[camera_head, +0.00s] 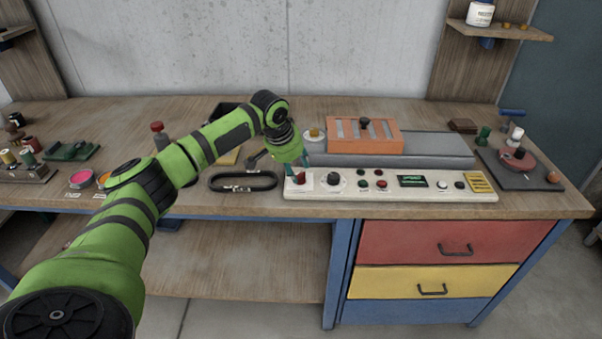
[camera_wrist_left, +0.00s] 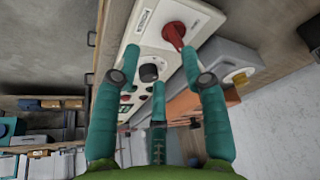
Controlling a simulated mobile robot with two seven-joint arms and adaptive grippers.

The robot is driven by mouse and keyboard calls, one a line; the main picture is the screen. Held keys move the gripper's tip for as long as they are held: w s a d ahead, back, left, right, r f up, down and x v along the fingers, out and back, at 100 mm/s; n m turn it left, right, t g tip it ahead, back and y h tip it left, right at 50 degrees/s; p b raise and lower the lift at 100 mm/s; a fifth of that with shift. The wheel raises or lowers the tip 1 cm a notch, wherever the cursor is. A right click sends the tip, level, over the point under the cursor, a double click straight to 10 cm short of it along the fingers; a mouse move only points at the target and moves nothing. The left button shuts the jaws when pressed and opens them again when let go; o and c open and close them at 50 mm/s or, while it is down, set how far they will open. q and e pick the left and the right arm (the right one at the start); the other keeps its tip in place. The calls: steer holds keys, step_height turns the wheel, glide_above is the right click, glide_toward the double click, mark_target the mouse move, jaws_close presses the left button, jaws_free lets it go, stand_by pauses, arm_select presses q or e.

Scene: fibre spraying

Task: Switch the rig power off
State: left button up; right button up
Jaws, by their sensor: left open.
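The control panel (camera_head: 395,187) is a long cream box on the front of the workbench, with knobs, buttons and a small green display. At its left end is a red rotary switch (camera_head: 301,179), which shows larger in the left wrist view (camera_wrist_left: 174,34) with a label beside it. My left gripper (camera_head: 296,168) is over that end of the panel. In the left wrist view its teal fingers (camera_wrist_left: 155,85) are spread and empty, with the red switch just beyond the fingertips. A black knob (camera_head: 334,180) sits right of the red switch. My right gripper is not in view.
A grey rig bed (camera_head: 440,150) with an orange fixture (camera_head: 365,135) lies behind the panel. A black oval ring (camera_head: 242,181) lies left of the panel. A turntable on a dark plate (camera_head: 518,160) stands at the right. Small jars and spools are at the left.

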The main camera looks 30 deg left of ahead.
mark_target(300, 176)
arm_select(q)
steer(key=shift+n, duration=0.3)
steer(key=w+f, duration=0.2)
steer(key=f, duration=0.1)
steer(key=w+a+f+p, duration=0.1)
steer(key=f, duration=0.1)
steer(key=shift+w+f, duration=0.15)
jaws_close()
